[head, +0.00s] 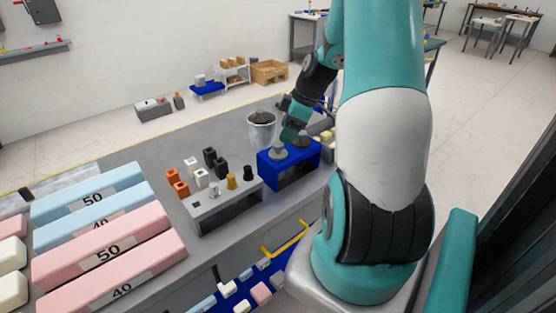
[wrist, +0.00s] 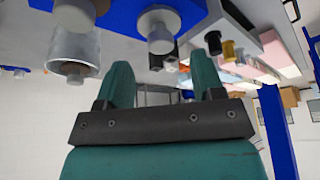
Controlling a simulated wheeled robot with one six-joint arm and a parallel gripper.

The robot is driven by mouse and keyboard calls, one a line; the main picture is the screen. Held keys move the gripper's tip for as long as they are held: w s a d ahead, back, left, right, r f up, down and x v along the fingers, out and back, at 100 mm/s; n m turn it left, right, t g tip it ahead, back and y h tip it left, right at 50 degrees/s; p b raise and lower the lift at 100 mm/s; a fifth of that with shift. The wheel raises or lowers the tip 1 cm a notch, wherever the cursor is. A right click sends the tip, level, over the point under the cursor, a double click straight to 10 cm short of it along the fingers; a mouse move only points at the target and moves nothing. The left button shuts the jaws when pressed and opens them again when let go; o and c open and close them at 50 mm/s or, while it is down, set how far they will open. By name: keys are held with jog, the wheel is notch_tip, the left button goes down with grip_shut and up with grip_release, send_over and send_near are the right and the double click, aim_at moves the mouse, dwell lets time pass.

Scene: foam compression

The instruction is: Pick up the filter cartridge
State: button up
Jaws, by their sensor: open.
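No piece is clearly labelled as the filter cartridge, so I cannot tell which it is. Two grey knob-topped pieces, one nearer (head: 278,151) and one farther (head: 303,139), stand on a blue stand (head: 268,172). My gripper (head: 291,128) is just above and behind them, partly hidden by my arm. In the wrist view, which looks upside down, my gripper (wrist: 162,68) has its two teal fingers apart. A pale grey piece (wrist: 158,28) on the blue stand (wrist: 120,14) shows beyond the gap, apparently ungripped.
A translucent bucket (head: 262,132) with dark contents stands left of the blue stand. Pink and blue foam blocks (head: 98,253) lie at the front left.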

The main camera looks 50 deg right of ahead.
aim_at(279, 143)
jog(key=shift+p+x, duration=1.1)
jog(key=shift+x, duration=1.9)
jog(key=shift+w+a+r, duration=0.1)
jog(key=shift+w+r, duration=0.05)
jog(key=shift+w, duration=0.05)
grip_shut()
